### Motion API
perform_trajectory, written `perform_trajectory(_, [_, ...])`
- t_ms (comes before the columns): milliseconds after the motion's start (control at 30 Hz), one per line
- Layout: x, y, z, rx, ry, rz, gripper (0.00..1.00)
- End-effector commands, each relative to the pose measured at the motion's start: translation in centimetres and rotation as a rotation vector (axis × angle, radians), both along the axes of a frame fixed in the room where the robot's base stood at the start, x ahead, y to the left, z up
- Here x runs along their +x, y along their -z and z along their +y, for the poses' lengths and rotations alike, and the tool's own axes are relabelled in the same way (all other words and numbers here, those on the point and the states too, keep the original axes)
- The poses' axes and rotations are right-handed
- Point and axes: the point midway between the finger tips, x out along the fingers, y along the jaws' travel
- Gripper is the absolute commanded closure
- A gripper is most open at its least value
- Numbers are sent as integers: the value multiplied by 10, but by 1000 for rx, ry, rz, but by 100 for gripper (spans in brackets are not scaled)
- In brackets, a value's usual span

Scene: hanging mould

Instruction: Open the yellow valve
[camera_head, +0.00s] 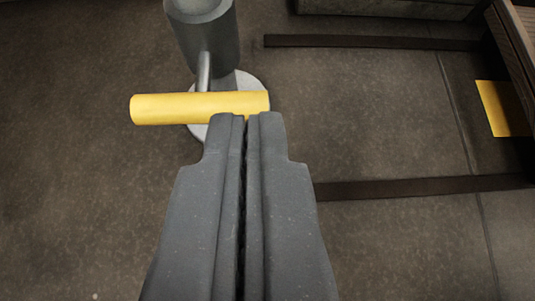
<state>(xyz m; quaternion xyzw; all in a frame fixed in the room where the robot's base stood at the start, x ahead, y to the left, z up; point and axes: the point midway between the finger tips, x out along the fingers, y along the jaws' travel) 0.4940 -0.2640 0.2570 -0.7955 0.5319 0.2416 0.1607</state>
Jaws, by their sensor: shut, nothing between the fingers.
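The yellow valve handle (175,108) is a bar lying nearly level across the upper middle of the view. A thin metal stem (204,72) joins it to a grey upright post (200,30) with a pale round base below. My gripper (246,116) points up the picture with its two fingers shut together and nothing between them. Its tips overlap the lower edge of the handle's right part in the picture. I cannot tell whether they touch it.
Two dark strips (420,187) lie across the brown floor on the right. A yellow patch (502,108) and a wooden edge (515,40) are at the far right. A grey block (385,8) is at the top. The floor on the left is clear.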

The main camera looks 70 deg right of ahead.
Motion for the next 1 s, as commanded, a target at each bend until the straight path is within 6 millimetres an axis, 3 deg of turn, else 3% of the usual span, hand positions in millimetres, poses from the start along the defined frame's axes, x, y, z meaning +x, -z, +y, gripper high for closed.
perform_trajectory(300, [18, 37, -46, 1, 3, -1, 100])
perform_trajectory(600, [21, 68, -51, 1, 1, -2, 100])
perform_trajectory(1000, [22, 71, -46, 1, -1, 0, 100])
